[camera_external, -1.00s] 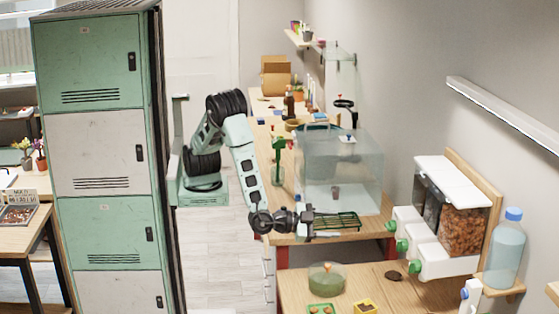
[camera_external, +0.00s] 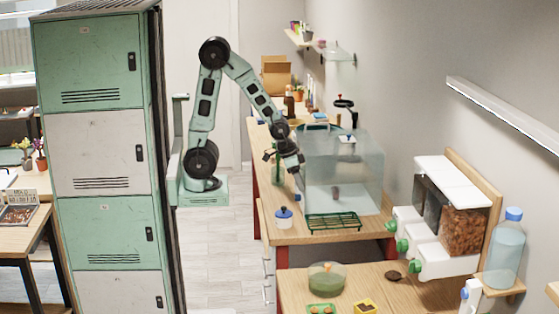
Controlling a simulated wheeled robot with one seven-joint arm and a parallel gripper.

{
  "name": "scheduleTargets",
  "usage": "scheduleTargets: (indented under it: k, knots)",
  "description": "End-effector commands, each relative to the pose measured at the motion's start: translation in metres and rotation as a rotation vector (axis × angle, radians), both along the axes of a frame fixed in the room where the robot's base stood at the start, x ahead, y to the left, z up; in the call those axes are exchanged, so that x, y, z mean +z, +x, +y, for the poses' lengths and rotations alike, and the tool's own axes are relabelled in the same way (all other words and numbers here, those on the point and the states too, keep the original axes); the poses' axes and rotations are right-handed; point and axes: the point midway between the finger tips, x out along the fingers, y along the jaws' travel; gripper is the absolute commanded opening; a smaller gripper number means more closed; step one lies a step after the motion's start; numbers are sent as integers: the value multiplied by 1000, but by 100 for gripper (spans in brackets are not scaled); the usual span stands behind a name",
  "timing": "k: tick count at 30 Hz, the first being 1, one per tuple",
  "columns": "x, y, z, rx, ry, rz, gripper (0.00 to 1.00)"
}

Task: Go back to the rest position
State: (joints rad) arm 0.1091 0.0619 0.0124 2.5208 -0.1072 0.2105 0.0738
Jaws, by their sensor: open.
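My gripper (camera_external: 285,163) is at the end of my raised, bent arm, in front of the left side of the clear tank (camera_external: 352,185). It is open, and I see nothing held in it. The fingers point downward and are small in this view. Part of the green object (camera_external: 276,178) on the wooden table is hidden behind my gripper.
A green wire rack (camera_external: 333,222) and a blue-lidded white jar (camera_external: 284,217) stand near the table's front. Dispensers (camera_external: 440,215) line the right wall. Green and white lockers (camera_external: 98,150) stand at the left.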

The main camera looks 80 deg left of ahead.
Motion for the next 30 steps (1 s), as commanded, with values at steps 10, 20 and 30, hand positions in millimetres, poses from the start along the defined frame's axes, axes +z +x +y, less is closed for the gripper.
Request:
scheduleTargets:
  k: [10, 20, 30]
  knots:
    - [12, -90, 151, 428, 28, 222, 56]
    - [23, -170, 220, 740, -24, 329, 56]
    - [88, -172, 221, 747, -25, 332, 56]
